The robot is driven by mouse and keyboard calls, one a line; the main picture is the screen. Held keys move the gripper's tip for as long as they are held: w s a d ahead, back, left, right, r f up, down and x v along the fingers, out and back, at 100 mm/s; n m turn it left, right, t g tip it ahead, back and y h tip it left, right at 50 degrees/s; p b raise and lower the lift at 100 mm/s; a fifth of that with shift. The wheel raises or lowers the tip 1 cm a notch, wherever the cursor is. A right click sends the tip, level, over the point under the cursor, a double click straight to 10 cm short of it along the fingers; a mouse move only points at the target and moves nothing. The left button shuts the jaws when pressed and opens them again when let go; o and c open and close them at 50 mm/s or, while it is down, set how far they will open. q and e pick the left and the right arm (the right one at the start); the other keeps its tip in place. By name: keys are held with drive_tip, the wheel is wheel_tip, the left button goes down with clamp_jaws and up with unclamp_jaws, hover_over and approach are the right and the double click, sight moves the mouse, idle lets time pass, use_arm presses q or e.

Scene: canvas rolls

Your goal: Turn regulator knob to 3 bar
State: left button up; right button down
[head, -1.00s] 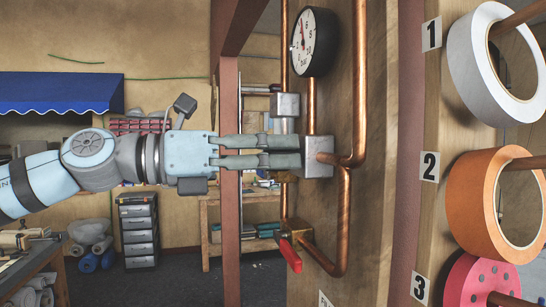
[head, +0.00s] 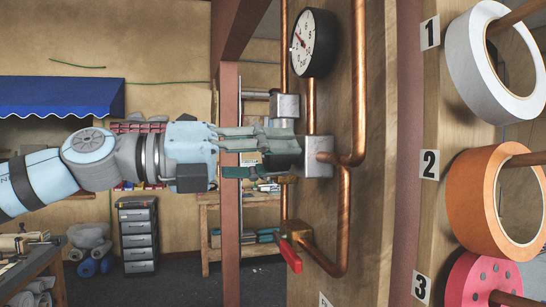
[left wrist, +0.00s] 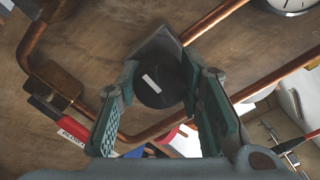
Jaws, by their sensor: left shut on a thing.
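The regulator's metal block (head: 318,157) sits on copper pipes on a wooden panel. Its dark round knob (left wrist: 158,88) with a white mark (left wrist: 151,83) shows between my left fingers in the left wrist view. The mark is slanted there. My right gripper is not in view.
A red-handled valve (head: 289,254) is below the block, and copper pipes (head: 359,80) run close beside it. Tape rolls hang at the right, including an orange one (head: 480,205). A reddish post (head: 230,200) stands behind my left gripper.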

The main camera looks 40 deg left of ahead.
use_arm(q)
drive_tip(key=shift+a+r, duration=0.1)
drive_tip(key=o, duration=1.2)
drive_tip(key=shift+c, duration=0.2)
drive_tip(key=shift+s, duration=0.3)
drive_tip(key=v, duration=0.7)
drive_tip(key=shift+w, duration=0.1)
